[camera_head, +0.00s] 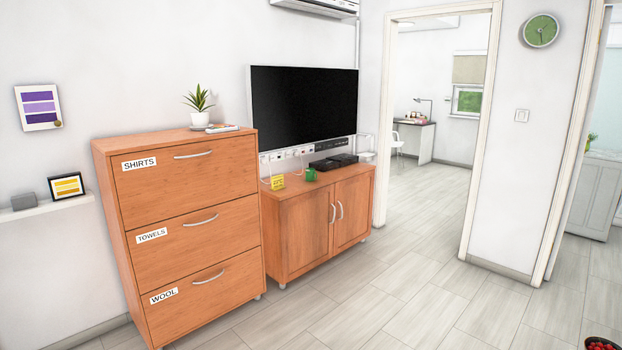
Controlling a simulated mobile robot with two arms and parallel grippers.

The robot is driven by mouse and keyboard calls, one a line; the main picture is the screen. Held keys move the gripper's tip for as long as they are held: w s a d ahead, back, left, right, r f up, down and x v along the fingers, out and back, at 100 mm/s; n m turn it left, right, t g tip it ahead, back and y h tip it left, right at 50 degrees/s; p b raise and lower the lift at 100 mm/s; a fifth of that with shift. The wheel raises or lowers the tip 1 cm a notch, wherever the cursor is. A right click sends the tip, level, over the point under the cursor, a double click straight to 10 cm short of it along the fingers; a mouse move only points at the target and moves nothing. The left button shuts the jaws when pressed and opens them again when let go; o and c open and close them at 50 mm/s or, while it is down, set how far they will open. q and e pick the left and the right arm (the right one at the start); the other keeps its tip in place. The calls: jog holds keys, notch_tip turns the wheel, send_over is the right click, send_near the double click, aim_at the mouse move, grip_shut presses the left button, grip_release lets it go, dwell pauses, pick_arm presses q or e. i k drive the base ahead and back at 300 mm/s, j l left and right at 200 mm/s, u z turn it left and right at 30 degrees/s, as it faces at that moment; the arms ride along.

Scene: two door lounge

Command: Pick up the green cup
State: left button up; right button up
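A small green cup (311,174) stands on top of the low wooden cabinet (301,231) below the television, near its middle. It is between a yellow note (277,182) on its left and a black box (334,162) on its right. It is small in the picture, so its handle and opening are hard to make out. Neither of my grippers shows in the head view.
A taller chest of drawers (196,215), labelled SHIRTS, TOWELS and WOOL, stands left of the cabinet. A potted plant (198,103) is on it. The floor (400,285) in front is clear. An open doorway (432,120) is at the right. A bowl of red items (601,344) shows at bottom right.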

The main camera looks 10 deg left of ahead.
aim_at(310, 172)
jog(key=i+j, duration=0.3)
jog(key=j, duration=0.15)
jog(key=i+j+u, duration=0.1)
jog(key=i+j, duration=0.15)
jog(key=j, duration=0.2)
jog(key=i+j+z, duration=0.2)
jog(key=i, duration=0.2)
jog(key=i+z, duration=0.2)
jog(key=i, duration=0.2)
jog(key=i+j+z, duration=0.15)
jog(key=i+j, duration=0.15)
jog(key=i+l+z, duration=0.1)
jog(key=i, duration=0.9)
jog(key=i+l+z, duration=0.1)
jog(key=i, duration=0.9)
jog(key=l, duration=0.15)
